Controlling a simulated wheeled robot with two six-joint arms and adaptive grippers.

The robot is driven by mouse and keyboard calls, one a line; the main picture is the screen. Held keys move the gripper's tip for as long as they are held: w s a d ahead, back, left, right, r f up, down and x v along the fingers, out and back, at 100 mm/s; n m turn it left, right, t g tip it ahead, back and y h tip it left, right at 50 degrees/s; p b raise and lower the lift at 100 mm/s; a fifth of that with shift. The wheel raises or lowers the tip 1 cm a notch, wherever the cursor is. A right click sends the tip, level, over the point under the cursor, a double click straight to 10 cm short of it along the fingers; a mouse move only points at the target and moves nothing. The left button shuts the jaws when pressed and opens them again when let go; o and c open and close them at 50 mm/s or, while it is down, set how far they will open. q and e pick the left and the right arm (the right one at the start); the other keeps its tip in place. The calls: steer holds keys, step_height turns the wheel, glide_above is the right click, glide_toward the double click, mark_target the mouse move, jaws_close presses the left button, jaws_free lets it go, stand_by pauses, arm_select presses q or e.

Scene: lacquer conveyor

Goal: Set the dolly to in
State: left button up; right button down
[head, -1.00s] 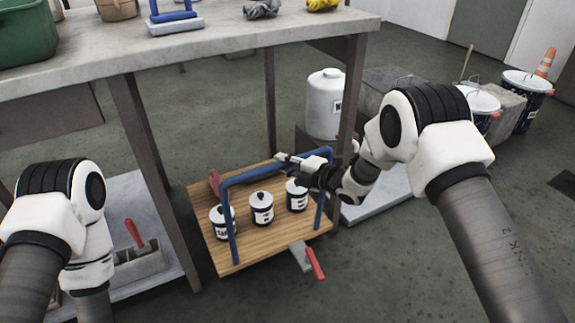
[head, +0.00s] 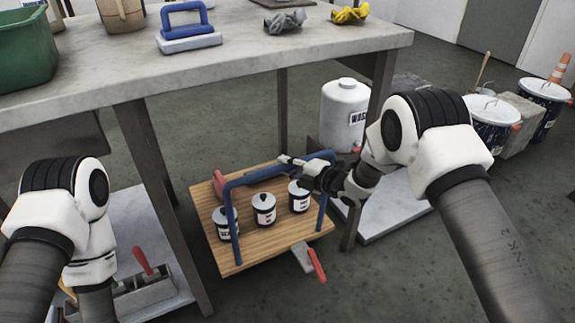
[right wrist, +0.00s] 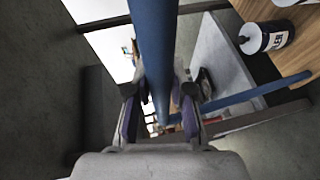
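The dolly (head: 262,243) is a low wooden platform with a blue tubular handle (head: 236,232), standing on the floor beside and partly behind the workbench's legs. Three white and dark labelled cans (head: 264,210) stand upright on it. A grey piece with a red handle (head: 317,265) shows at its front right edge. My right gripper (head: 290,162) is at the top bar of the handle. In the right wrist view the blue bar (right wrist: 153,45) runs between my two fingers (right wrist: 160,105), which appear closed on it. My left gripper is out of view; only the left arm shows.
The workbench (head: 245,65) carries a green bin (head: 25,50) and a blue-handled float (head: 187,25). Its near leg (head: 165,190) and right leg (head: 367,150) flank the dolly. A white container (head: 345,115) and buckets (head: 492,125) stand right. Floor in front is clear.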

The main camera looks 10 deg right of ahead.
steer(key=c, duration=1.1)
jaws_free()
steer(key=shift+w+r, duration=0.15)
steer(key=shift+w, duration=0.1)
steer(key=shift+o, duration=0.4)
steer(key=shift+a, duration=0.15)
steer(key=v, duration=1.2)
